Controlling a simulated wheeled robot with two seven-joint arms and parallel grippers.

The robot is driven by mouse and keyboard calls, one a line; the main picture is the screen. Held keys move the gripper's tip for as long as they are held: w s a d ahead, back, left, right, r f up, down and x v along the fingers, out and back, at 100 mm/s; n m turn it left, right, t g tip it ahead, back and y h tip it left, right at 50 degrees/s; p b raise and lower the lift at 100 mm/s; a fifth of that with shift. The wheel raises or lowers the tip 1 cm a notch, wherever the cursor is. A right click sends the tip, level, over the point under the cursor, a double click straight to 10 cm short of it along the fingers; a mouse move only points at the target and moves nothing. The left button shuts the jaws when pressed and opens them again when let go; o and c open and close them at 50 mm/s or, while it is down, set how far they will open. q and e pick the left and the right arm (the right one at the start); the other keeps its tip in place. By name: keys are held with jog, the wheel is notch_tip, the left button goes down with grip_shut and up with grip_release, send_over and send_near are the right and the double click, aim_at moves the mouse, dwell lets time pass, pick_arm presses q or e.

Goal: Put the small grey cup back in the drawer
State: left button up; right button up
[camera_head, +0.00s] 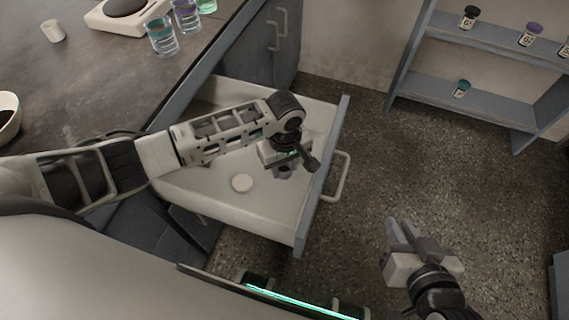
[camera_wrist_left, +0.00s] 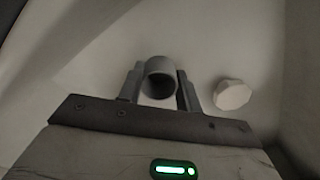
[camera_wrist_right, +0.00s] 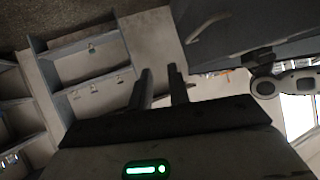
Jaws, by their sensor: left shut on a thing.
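The small grey cup (camera_wrist_left: 160,68) is between the fingers of my left gripper (camera_wrist_left: 158,88), which is shut on it. The cup's round opening faces the left wrist camera. In the head view my left gripper (camera_head: 284,170) is over the open drawer (camera_head: 275,222), near its front panel, and mostly hides the cup (camera_head: 284,173). I cannot tell whether the cup touches the drawer floor. My right gripper (camera_head: 405,240) is open and empty over the floor, right of the drawer; its spread fingers also show in the right wrist view (camera_wrist_right: 160,88).
A white round lid-like piece (camera_head: 242,183) lies in the drawer; it also shows in the left wrist view (camera_wrist_left: 231,94). The dark counter (camera_head: 95,85) holds a white cup (camera_head: 53,31), a scale-like device (camera_head: 110,18) and glasses (camera_head: 162,38). A shelf (camera_head: 490,105) with small bottles stands at the back right.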

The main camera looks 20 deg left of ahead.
pick_arm(q)
jog(key=o, duration=1)
jog(key=shift+f, duration=0.15)
jog(key=shift+c, duration=0.2)
notch_tip(320, 180, up, 12)
jog(key=p, duration=0.3)
jog(key=shift+r, duration=0.25)
